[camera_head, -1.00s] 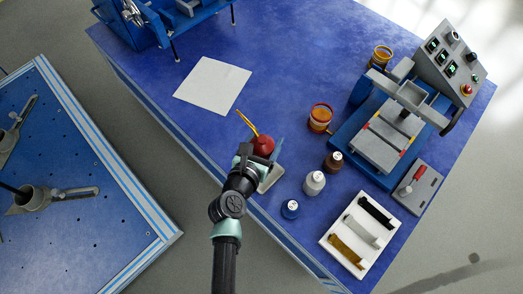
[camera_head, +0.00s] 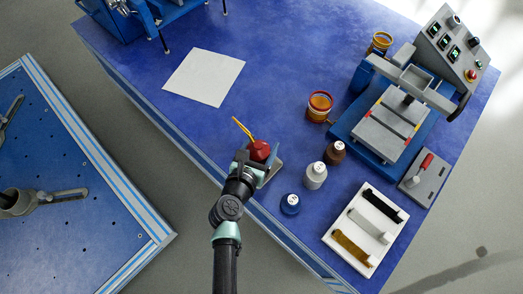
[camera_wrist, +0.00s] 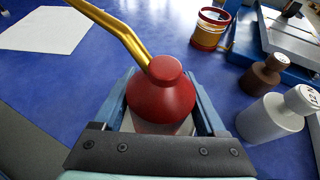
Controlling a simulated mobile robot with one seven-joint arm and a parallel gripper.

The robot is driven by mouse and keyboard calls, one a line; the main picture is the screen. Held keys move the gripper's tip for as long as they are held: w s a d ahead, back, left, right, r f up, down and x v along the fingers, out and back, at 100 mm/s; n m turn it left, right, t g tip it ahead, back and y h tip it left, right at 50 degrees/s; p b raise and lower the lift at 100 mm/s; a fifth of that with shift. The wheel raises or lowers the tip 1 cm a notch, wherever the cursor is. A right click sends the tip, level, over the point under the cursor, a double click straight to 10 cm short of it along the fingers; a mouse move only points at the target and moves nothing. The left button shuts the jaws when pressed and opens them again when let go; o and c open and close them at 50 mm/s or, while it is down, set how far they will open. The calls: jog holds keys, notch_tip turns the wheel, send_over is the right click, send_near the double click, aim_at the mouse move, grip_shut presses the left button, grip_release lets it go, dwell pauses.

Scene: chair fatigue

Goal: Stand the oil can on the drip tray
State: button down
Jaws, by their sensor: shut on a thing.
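The oil can is red with a rounded body and a long yellow spout (camera_head: 259,150); in the wrist view the red can (camera_wrist: 160,98) stands between my fingers, its spout pointing up and left. My gripper (camera_head: 258,160) is shut on the can at the bench's near edge. Its blue fingers (camera_wrist: 160,112) lie on both sides of the body. A small grey tray-like piece (camera_head: 274,169) shows just right of the gripper, partly hidden; it may be the drip tray. The can's base is hidden, so I cannot tell what it touches.
A flat white sheet (camera_head: 204,77) lies up and left on the blue bench. Bench between sheet and tin is clear.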

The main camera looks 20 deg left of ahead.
jog(key=shift+f, duration=0.6)
jog(key=shift+f, duration=0.2)
grip_release()
jog(key=shift+f, duration=0.1)
jog(key=shift+b, duration=0.4)
jog(key=p+v, duration=0.3)
jog(key=v, duration=1)
jog(key=shift+f, duration=0.25)
